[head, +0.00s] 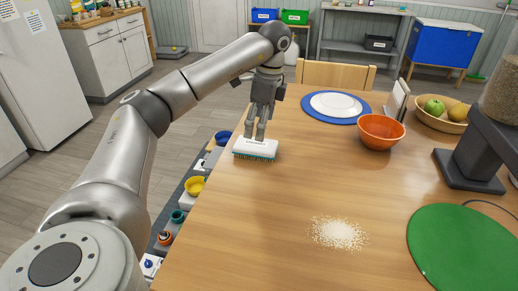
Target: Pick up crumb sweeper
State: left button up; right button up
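A patch of pale crumbs (339,233) lies on the table's front middle. My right gripper is not in view.
On the table (290,190) are a blue-rimmed white plate (336,104), an orange bowl (380,131), a fruit bowl (441,123), a dark grey stand (470,172) and a green round mat (465,250). A chair (336,75) stands behind. The table's middle is clear.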

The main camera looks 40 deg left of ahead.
aim_at(256, 144)
pick_arm(q)
jog(key=shift+s+a+f, duration=0.15)
jog(key=shift+f, duration=0.9)
jog(key=shift+a+f, duration=0.1)
jog(key=shift+f, duration=0.15)
jog(key=f, duration=0.4)
jog(key=shift+s+a+f+p, duration=0.1)
jog(key=shift+a+f+p, duration=0.1)
jog(key=shift+a+p, duration=0.15)
jog(key=shift+f, duration=0.2)
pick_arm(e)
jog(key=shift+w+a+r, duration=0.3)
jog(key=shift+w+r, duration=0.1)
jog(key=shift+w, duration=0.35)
pick_arm(q)
jog(key=shift+d, duration=0.1)
jog(key=shift+c, duration=0.4)
